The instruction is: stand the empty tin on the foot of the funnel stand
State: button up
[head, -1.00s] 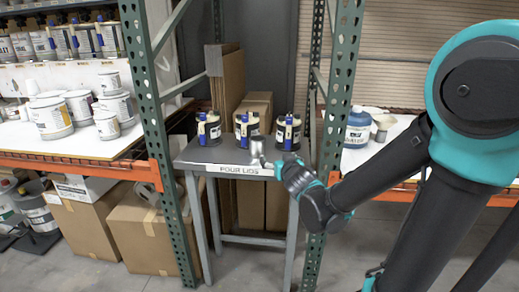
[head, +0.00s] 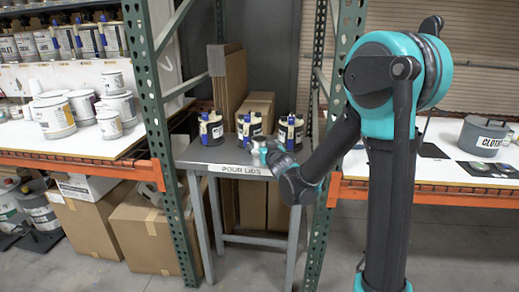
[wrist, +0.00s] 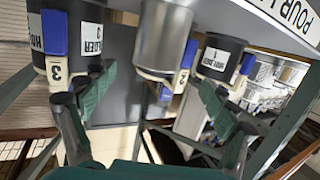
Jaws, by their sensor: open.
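A plain silver tin (wrist: 165,35) shows in the wrist view, in front of the middle one of three dark canisters; its inside is not visible. In the head view a small silver shape (head: 258,144), probably this tin, is at the front of the small grey table (head: 225,158). My gripper (wrist: 155,108) is open, its fingers spread to either side below the tin, with a gap to it in the picture. In the head view my gripper (head: 268,150) is at the table's front edge, partly hidden by my wrist. I cannot make out the funnel stand.
Three dark canisters with blue tabs stand along the table, the left one (head: 211,128) nearest the green rack post (head: 152,110). Another post (head: 335,110) rises at right. A grey container marked CLOTHS (head: 484,138) stands on the right bench. White tins (head: 55,117) crowd the left shelf.

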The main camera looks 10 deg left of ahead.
aim_at(262, 142)
jog(key=shift+d+x, duration=0.2)
jog(key=shift+x, duration=2.65)
jog(key=shift+f, duration=0.1)
jog(key=shift+c, duration=0.2)
jog(key=c, duration=1.3)
